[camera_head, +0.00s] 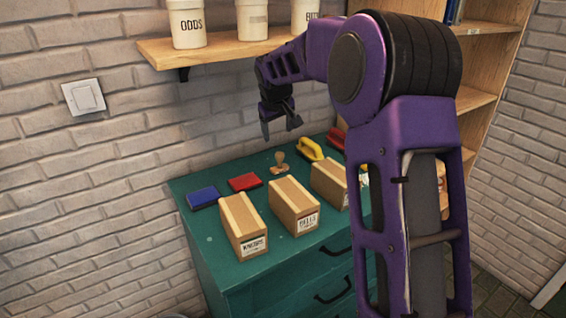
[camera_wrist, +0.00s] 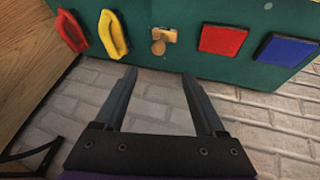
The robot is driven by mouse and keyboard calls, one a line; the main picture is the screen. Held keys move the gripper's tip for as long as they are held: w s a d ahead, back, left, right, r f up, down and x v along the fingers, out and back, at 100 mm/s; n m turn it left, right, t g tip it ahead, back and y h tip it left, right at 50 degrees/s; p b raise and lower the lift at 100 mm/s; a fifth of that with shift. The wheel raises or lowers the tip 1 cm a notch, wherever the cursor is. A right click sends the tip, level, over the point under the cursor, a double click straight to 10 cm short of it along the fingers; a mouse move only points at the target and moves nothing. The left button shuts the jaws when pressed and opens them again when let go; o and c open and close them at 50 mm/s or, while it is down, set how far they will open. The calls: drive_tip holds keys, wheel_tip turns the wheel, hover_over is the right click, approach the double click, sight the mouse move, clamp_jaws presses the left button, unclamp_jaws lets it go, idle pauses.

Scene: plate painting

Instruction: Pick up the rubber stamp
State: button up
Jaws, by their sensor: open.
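The rubber stamp (camera_head: 279,163) is a small tan wooden piece with a knob. It stands near the wall edge of the green cabinet top (camera_head: 225,225), between the red pad and a yellow-handled tool. In the wrist view the stamp (camera_wrist: 162,38) shows beyond the fingertips, roughly between their lines and a little apart from them. My gripper (camera_head: 280,128) hangs above the cabinet near the wall, pointing down. Its two dark fingers (camera_wrist: 158,72) are spread with nothing between them.
A red pad (camera_head: 245,182) and a blue pad (camera_head: 203,197) lie left of the stamp. A yellow-handled tool (camera_head: 310,149) and a red one (camera_head: 337,138) are to its right. Wooden boxes (camera_head: 293,206) stand in front. A wall shelf (camera_head: 215,49) with white pots is above.

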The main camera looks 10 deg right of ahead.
sight(280, 154)
drive_tip(key=x, duration=1.1)
drive_tip(key=shift+w+x, duration=0.2)
drive_tip(key=shift+x, duration=2.7)
drive_tip(key=shift+d+r, duration=0.1)
drive_tip(key=shift+r, duration=0.1)
clamp_jaws()
